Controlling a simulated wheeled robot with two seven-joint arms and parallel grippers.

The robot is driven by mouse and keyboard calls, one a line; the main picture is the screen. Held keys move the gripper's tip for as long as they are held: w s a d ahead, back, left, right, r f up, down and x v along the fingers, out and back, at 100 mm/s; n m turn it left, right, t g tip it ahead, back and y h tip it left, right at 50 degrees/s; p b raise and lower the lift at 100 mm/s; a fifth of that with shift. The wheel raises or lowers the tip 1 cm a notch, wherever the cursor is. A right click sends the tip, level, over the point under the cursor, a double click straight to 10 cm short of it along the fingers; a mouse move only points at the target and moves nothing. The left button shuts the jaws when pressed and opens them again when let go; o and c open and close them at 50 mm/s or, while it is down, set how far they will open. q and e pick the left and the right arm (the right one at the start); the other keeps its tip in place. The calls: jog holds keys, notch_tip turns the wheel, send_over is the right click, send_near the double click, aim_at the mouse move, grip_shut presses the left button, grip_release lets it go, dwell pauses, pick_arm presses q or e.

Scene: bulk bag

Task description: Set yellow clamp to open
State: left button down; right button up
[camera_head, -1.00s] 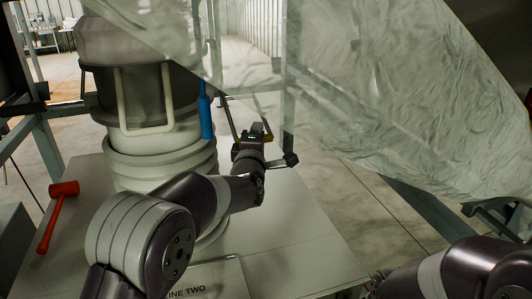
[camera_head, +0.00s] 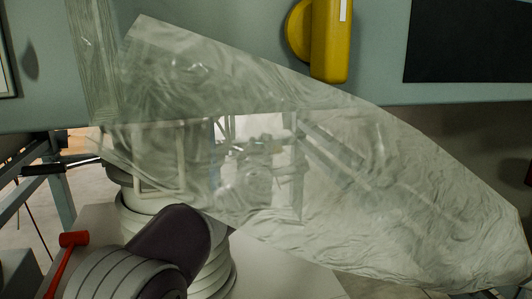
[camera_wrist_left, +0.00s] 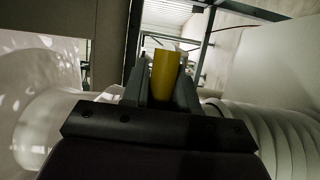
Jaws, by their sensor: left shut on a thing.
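In the left wrist view, my left gripper (camera_wrist_left: 164,92) is shut on a yellow piece (camera_wrist_left: 165,72), which I take to be the yellow clamp's handle. The rest of the clamp is hidden by the fingers. My right gripper is out of view.
The wrinkled sheet (camera_head: 400,190) hangs across the middle. A white ribbed column (camera_head: 205,272) stands beside my left arm. A red mallet (camera_head: 73,240) lies at left. A yellow rounded fixture (camera_head: 330,45) is on the grey-green panel (camera_head: 210,22) above.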

pick_arm(q)
jog(key=shift+r, duration=0.15)
jog(key=c, duration=1)
grip_release()
jog(key=shift+w, duration=0.1)
jog(key=shift+o, duration=0.2)
jog(key=s+a+b, duration=0.1)
jog(key=s+b, duration=0.4)
jog(key=s, duration=0.7)
jog(key=shift+s+f+b, duration=0.3)
jog(key=shift+f+b, duration=0.05)
jog(key=shift+f, duration=0.05)
